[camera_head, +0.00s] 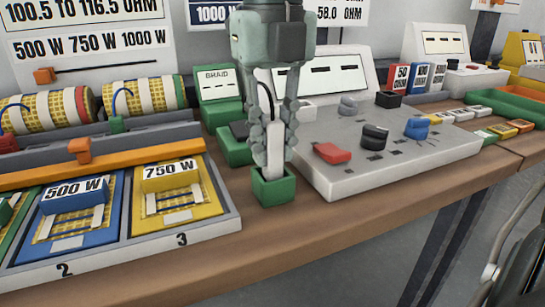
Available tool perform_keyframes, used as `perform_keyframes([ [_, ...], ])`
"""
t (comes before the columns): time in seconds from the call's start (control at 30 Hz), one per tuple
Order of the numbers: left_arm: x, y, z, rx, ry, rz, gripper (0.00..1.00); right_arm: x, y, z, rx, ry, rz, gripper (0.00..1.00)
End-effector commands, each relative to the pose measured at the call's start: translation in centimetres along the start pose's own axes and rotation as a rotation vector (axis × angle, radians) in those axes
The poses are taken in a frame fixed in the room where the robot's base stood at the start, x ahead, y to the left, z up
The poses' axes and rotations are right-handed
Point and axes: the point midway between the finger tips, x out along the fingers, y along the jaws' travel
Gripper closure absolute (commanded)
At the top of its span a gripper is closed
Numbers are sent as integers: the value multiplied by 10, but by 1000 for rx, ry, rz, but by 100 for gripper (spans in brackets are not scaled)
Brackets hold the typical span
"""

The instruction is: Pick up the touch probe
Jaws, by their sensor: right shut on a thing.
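My left gripper is not in view.
A grey console (430,160) with knobs and a red switch (332,153) stands close on the right. A tray (225,225) with 500 W and 750 W mesh panels lies on the left. A green BRAID unit (219,85) is behind. The bench front (330,220) is clear.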

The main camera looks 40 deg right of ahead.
Motion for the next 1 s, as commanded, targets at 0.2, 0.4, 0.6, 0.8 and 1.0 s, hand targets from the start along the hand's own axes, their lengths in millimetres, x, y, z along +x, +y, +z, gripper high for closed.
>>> perform_keyframes([
  [0.2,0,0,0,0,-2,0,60,-3,0,0,0,-1,0,100],
  [0.4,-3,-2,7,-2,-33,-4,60,-22,0,1,1,-4,0,100],
  [0.6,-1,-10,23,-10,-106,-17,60,-67,1,1,1,-6,0,100],
  [0.8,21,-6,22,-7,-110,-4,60,-135,1,1,3,-7,0,100],
  [1.0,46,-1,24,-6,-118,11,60,-201,1,1,2,-5,0,100],
])
